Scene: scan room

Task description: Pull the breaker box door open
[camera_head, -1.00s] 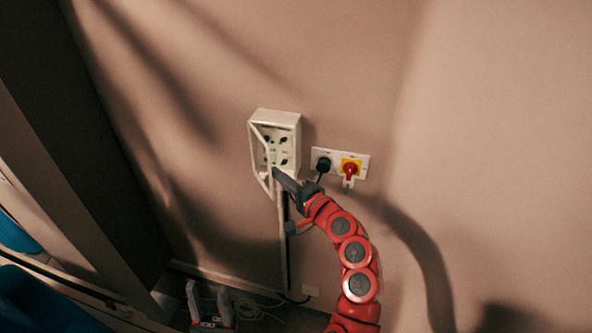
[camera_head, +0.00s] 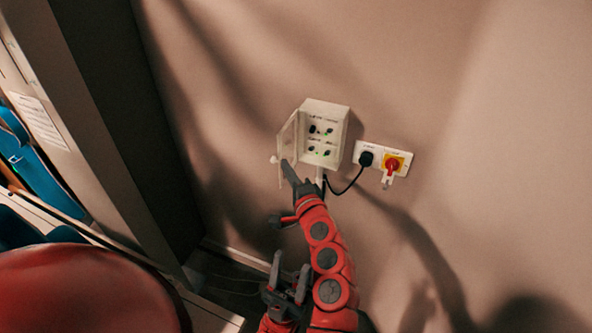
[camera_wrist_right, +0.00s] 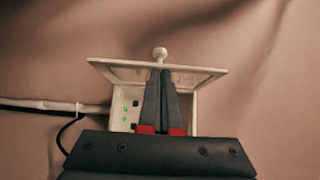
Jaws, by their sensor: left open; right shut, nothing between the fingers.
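The white breaker box (camera_head: 338,118) is on the wall, with its framed door (camera_head: 289,138) standing open to the left. Several dark switches and small green lights show inside. The door has a round white knob (camera_head: 274,159). My right gripper (camera_head: 286,166) is shut and empty, its tip at the door's lower inner side; contact is unclear. In the right wrist view the shut fingers (camera_wrist_right: 164,75) overlap the door panel (camera_wrist_right: 112,71), just below the knob (camera_wrist_right: 160,54). My left gripper (camera_head: 289,270) is open and empty, lower down and away from the box.
A socket plate with a black plug (camera_head: 366,158) and a red-yellow rotary switch (camera_head: 393,164) is right of the box. A black cable hangs between plug and box. A dark cabinet side (camera_head: 130,130) stands left. The wall at right is clear.

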